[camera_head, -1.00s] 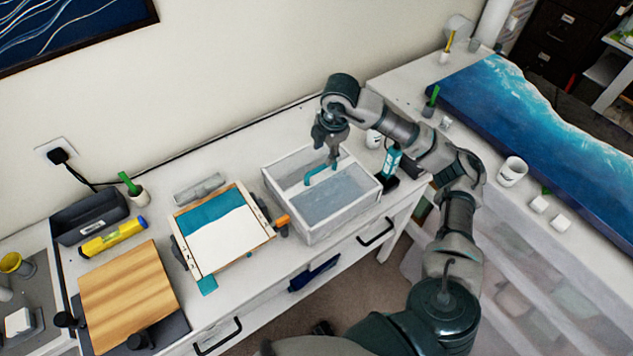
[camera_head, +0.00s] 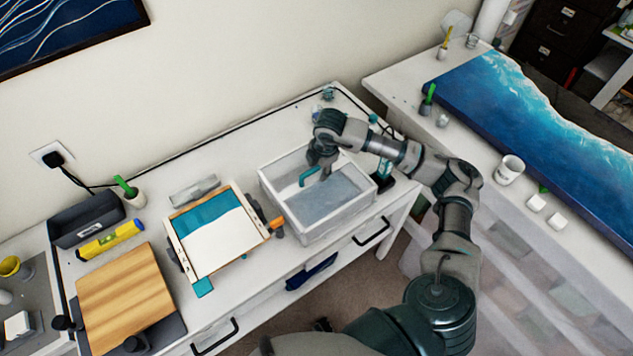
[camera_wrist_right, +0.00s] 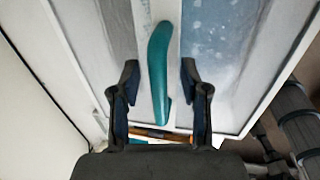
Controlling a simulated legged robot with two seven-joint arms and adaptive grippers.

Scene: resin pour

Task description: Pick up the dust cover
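The dust cover (camera_head: 352,212) is a white-framed box with greyish, see-through panels, standing on the white desk. A teal handle (camera_head: 309,176) runs across its top; the handle also shows in the right wrist view (camera_wrist_right: 159,72). My right gripper (camera_head: 324,171) is over the cover, close to the handle. In the right wrist view my right gripper (camera_wrist_right: 159,83) is open, with one finger to each side of the handle and gaps on both sides. I cannot tell how far the fingertips reach down beside it. My left gripper is not in view.
A blue-and-white framed panel (camera_head: 213,238) lies left of the cover, with an orange-handled tool (camera_head: 277,225) between. A wooden board (camera_head: 127,295), yellow level (camera_head: 108,240) and dark tray (camera_head: 86,220) lie farther left. A side table at right holds a blue resin slab (camera_head: 520,120) and white mug (camera_head: 509,170).

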